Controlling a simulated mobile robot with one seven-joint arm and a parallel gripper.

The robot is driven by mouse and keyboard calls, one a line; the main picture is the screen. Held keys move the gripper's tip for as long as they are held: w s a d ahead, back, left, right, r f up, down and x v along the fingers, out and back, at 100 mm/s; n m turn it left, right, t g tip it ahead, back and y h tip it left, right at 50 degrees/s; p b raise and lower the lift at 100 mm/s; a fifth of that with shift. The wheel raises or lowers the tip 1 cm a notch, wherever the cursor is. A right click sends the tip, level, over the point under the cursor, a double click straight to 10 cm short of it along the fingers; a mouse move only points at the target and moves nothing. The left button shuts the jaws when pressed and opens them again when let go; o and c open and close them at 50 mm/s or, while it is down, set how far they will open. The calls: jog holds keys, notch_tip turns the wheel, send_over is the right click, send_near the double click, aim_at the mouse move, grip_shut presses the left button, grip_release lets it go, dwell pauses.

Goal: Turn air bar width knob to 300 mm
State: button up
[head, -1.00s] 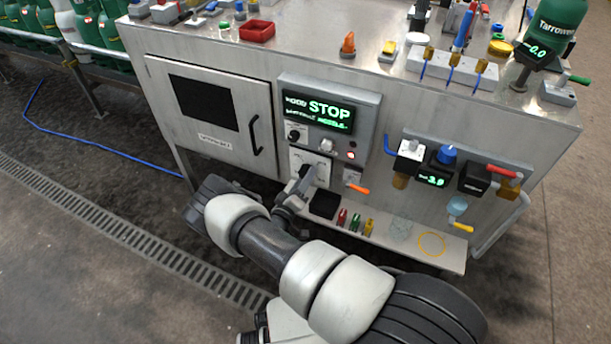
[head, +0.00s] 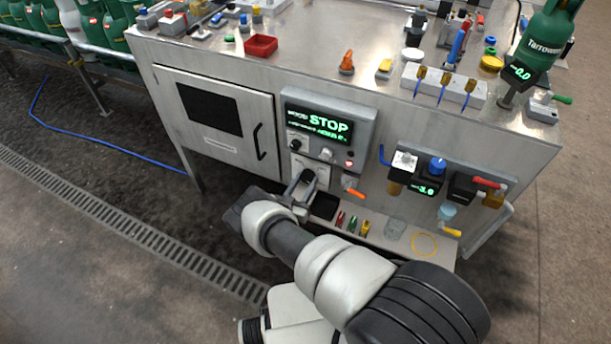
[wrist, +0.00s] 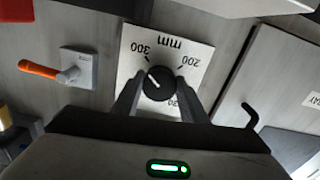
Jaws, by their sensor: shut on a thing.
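The air bar width knob (wrist: 159,85) is a round black knob with a white pointer line, on a white plate (wrist: 200,45) that appears upside down in the wrist view. The plate reads "mm", "300" and "200", with another number partly hidden. The pointer aims up-left, toward the 300 mark; I cannot tell if it is exactly on it. My gripper (wrist: 160,80) has one finger on each side of the knob and is shut on it. In the head view my gripper (head: 302,186) is at the plate (head: 312,168) and hides the knob.
Above the plate is a display (head: 320,122) reading "STOP". An orange-handled lever (wrist: 45,70) is close beside the plate, and a black door handle (wrist: 250,115) is on the other side. A shelf (head: 385,240) with small coloured items runs below.

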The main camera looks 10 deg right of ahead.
jog(key=shift+r+m+p, duration=0.1)
jog(key=shift+m+p, duration=0.5)
jog(key=shift+p, duration=0.25)
jog(key=o, duration=1)
jog(key=shift+o, duration=0.2)
jog(key=shift+a, duration=0.1)
jog(key=v, duration=1.7)
jog(key=shift+s, duration=0.15)
jog(key=shift+a, duration=0.1)
